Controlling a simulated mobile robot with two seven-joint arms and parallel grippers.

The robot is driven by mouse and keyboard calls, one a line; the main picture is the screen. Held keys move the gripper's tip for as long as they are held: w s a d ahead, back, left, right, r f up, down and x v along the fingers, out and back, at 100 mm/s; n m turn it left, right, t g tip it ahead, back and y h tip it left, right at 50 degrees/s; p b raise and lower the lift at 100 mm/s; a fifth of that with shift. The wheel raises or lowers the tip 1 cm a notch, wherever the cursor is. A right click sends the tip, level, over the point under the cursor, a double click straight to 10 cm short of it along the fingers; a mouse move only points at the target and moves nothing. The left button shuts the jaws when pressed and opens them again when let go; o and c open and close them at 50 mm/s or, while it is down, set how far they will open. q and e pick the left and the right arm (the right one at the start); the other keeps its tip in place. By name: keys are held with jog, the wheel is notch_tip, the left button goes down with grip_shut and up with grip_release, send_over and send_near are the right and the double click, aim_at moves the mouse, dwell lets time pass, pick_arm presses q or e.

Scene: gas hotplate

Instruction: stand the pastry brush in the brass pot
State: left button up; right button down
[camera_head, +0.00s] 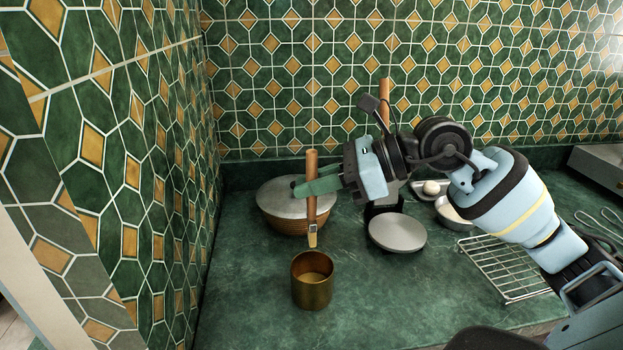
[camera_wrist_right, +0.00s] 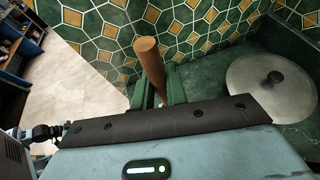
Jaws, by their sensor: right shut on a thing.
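The pastry brush (camera_head: 311,168) has a wooden handle and pale bristles. My right gripper (camera_head: 312,186) is shut on its handle and holds it upright, bristles down. The handle also shows between the green fingers in the right wrist view (camera_wrist_right: 150,64). The brass pot (camera_head: 312,291) stands open on the green counter in front. In the head view the bristle end appears just above the pot's far rim, apart from it; the exact depth between them is hard to tell. The pot does not show in the wrist view. My left gripper is not in view.
A wide lidded pot (camera_head: 284,224) stands close behind the brush. A grey round disc (camera_head: 397,233), a wire rack (camera_head: 503,267) and a small bowl (camera_head: 454,215) lie to the right. Another wooden handle (camera_head: 384,94) rises behind my arm. The counter around the brass pot is clear.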

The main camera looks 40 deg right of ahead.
aim_at(313, 219)
jog(key=shift+f+b, duration=2.15)
jog(key=shift+f, duration=0.95)
notch_tip(313, 219, down, 3)
jog(key=shift+r+b, duration=0.1)
jog(key=shift+b, duration=1.15)
jog(key=shift+f+b, duration=0.7)
jog(key=shift+f, duration=0.05)
jog(key=c, duration=1.3)
grip_release()
